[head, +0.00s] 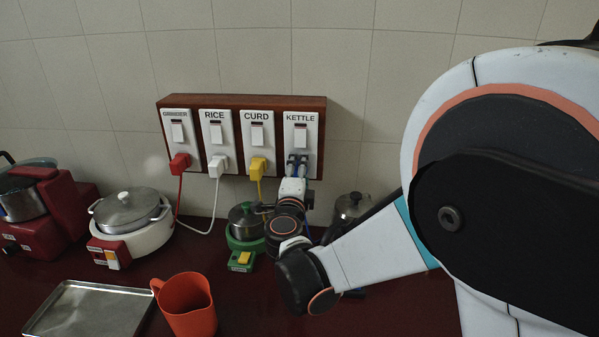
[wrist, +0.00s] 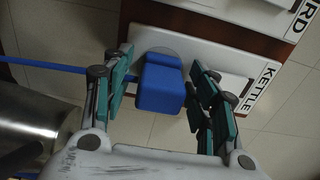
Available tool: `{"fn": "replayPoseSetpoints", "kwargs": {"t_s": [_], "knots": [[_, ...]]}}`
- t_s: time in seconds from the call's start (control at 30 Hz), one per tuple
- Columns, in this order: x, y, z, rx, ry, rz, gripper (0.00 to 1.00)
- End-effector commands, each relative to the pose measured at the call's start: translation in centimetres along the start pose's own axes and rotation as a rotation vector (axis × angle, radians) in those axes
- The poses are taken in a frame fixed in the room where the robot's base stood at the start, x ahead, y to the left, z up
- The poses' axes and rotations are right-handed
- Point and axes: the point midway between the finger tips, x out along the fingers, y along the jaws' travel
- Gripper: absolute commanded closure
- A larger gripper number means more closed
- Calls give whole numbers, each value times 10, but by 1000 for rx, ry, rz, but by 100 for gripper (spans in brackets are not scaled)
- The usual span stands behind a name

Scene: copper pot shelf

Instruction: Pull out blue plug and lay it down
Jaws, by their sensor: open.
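The blue plug (wrist: 160,84) sits at the socket of the KETTLE switch plate (head: 301,133), with its blue cord running left in the wrist view. In the wrist view my gripper (wrist: 163,82) is open, with one finger on each side of the plug. Gaps show between the plug and both fingers, narrower on the right. In the head view my gripper (head: 297,165) is at the KETTLE socket and hides most of the plug. The switch plate also shows in the wrist view (wrist: 225,75).
The wooden board (head: 241,101) also carries a red plug (head: 180,164), a white plug (head: 217,166) and a yellow plug (head: 258,167). Below are a rice cooker (head: 130,222), a green-based pot (head: 245,226), an orange mug (head: 186,305) and a metal tray (head: 88,309). Bare counter lies right of the mug.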

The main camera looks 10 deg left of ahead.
Motion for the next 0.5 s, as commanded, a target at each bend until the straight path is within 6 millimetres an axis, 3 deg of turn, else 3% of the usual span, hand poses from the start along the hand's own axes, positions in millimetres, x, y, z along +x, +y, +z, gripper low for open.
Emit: {"fn": "replayPoseSetpoints", "kwargs": {"t_s": [0.3,0.37,0.5], "knots": [[0,0,0,0,0,0,47],[0,0,0,0,0,0,58],[0,0,0,0,0,0,90]]}}
